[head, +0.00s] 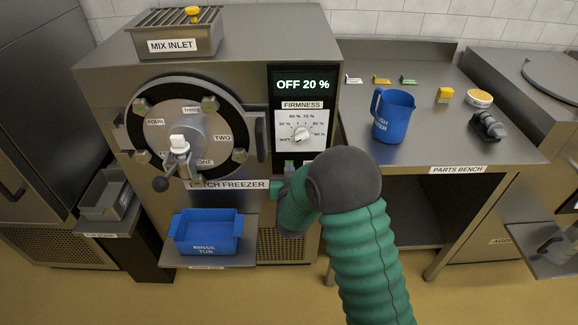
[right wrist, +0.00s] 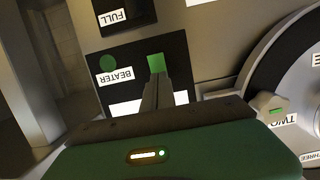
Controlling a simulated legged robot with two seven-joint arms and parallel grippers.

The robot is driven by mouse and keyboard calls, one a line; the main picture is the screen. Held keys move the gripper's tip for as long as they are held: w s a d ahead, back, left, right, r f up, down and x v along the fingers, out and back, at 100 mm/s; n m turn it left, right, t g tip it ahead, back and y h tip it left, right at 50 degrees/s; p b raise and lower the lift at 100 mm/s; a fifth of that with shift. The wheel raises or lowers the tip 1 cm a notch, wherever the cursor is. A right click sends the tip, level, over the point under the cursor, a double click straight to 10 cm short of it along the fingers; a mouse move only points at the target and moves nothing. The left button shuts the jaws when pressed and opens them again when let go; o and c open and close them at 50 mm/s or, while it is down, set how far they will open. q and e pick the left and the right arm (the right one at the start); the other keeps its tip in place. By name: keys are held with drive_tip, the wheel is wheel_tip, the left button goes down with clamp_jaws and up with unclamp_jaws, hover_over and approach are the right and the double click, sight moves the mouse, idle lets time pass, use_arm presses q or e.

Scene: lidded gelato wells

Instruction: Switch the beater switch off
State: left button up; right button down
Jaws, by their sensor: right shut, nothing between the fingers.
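The batch freezer's control panel (head: 296,68) has a display (head: 303,85) reading "OFF 20 %". The firmness dial (head: 301,134) is below it. In the right wrist view, the beater switch (right wrist: 156,63) is a small green block on a black plate, beside the "BEATER" label (right wrist: 115,77) and a round dark green spot (right wrist: 108,63). My right gripper (right wrist: 159,82) is shut and empty. Its fingertips are at the switch's edge in the picture and cover part of it; I cannot tell whether they touch. My left gripper is not in view.
The round freezer door (head: 190,130) with its handle is left of the panel. A blue rinse tub (head: 208,232) sits on a shelf below. A blue jug (head: 394,116) and small parts stand on the parts bench (head: 430,142) at right.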

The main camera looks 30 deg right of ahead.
drive_tip(key=shift+w+d, duration=0.2)
drive_tip(key=shift+w, duration=0.15)
drive_tip(key=s+a, duration=0.3)
drive_tip(key=s, duration=0.2)
idle(0.5)
drive_tip(key=shift+s+a, duration=0.1)
drive_tip(key=p+v, duration=1.6)
drive_tip(key=shift+s+a, duration=0.2)
drive_tip(key=shift+a, duration=0.15)
